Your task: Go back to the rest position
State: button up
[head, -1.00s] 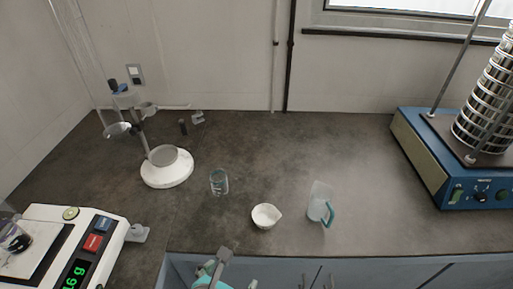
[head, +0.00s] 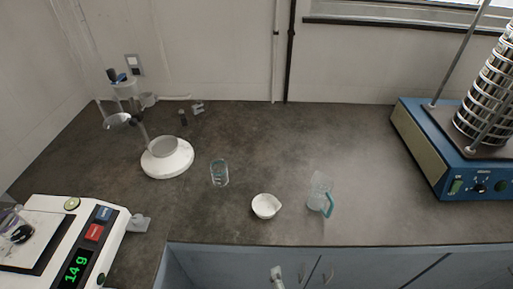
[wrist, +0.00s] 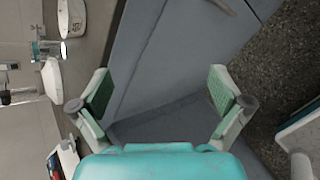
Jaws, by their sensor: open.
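My gripper (wrist: 160,92) shows in the wrist view with its two green-padded fingers spread wide and nothing between them. It is in front of the grey cabinet (wrist: 190,50) below the counter. In the head view only a small pale piece (head: 277,277), perhaps part of my arm, shows at the bottom edge; the fingers cannot be made out there.
The counter (head: 300,140) holds a white dish (head: 266,206), a glass beaker (head: 219,173), a teal-handled jug (head: 320,194) and a white-based stand (head: 167,160). A scale (head: 60,240) reading 14 g is at left, a blue sieve shaker (head: 455,165) at right.

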jog(key=s+d+f+m+y, duration=0.1)
jog(key=s+d+f+m, duration=0.1)
jog(key=s+d+m, duration=0.35)
jog(key=s+d+r+m+t, duration=0.2)
jog(key=s+r+m, duration=0.3)
jog(key=s+m, duration=0.3)
jog(key=s+d+r+m+t, duration=0.2)
jog(key=s+r+m, duration=0.3)
jog(key=s+m, duration=0.4)
jog(key=shift+s+d+r+m, duration=0.25)
jog(key=shift+d+r+m, duration=0.1)
jog(key=shift+d, duration=0.45)
